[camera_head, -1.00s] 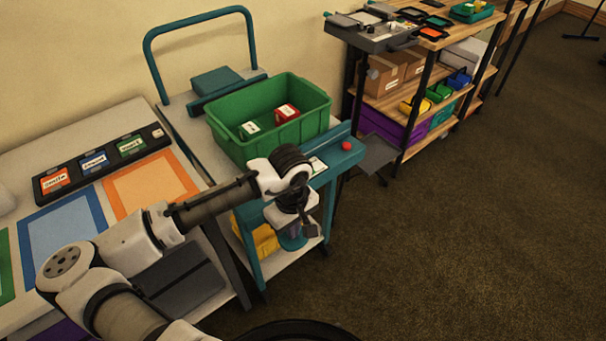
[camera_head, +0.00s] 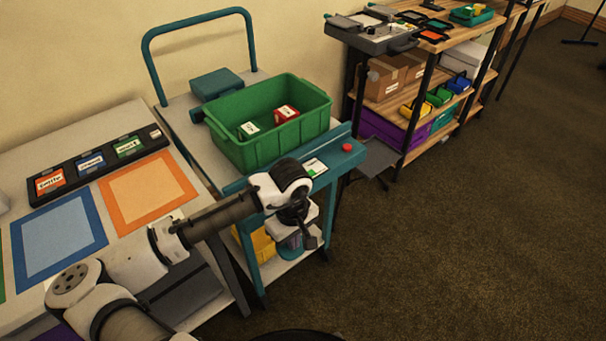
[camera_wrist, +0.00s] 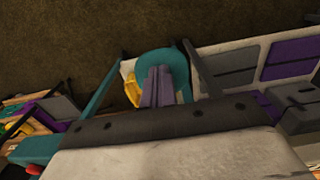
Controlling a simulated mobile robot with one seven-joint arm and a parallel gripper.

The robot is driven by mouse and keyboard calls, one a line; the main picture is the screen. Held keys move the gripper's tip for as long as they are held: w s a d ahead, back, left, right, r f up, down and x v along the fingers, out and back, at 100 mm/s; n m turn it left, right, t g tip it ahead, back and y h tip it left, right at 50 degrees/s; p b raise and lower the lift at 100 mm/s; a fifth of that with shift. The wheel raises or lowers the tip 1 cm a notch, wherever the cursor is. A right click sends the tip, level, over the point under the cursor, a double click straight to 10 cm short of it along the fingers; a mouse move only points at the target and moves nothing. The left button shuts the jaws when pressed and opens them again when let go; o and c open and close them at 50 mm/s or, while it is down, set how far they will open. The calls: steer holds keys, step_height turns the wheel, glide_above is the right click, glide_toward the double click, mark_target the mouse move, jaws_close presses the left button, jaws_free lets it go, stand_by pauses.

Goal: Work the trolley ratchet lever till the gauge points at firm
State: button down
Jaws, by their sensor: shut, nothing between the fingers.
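The teal trolley (camera_head: 345,162) stands beside the table and carries a green crate (camera_head: 244,153). A small white gauge plate (camera_head: 315,167) with a green patch lies on its front ledge; its pointer is too small to read. A red knob (camera_head: 347,147) sits to the right of it; it also shows in the wrist view (camera_wrist: 35,170). I cannot make out the ratchet lever; my arm covers part of the trolley's front. My gripper (camera_head: 310,241) is shut and empty, in front of and below the ledge. Its closed fingers (camera_wrist: 160,86) show in the wrist view.
Red and green blocks lie in the crate. The table (camera_head: 80,147) at left bears coloured mats and a labelled tray (camera_head: 98,163). A yellow item (camera_head: 263,245) is on the trolley's lower shelf. A wooden shelf unit (camera_head: 440,45) stands behind right. The carpet at right is clear.

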step_height(320, 180, up, 9)
steer(key=p, duration=0.7)
steer(key=shift+p, duration=0.3)
steer(key=shift+w+f, duration=0.1)
steer(key=shift+f, duration=0.05)
stand_by(0.8)
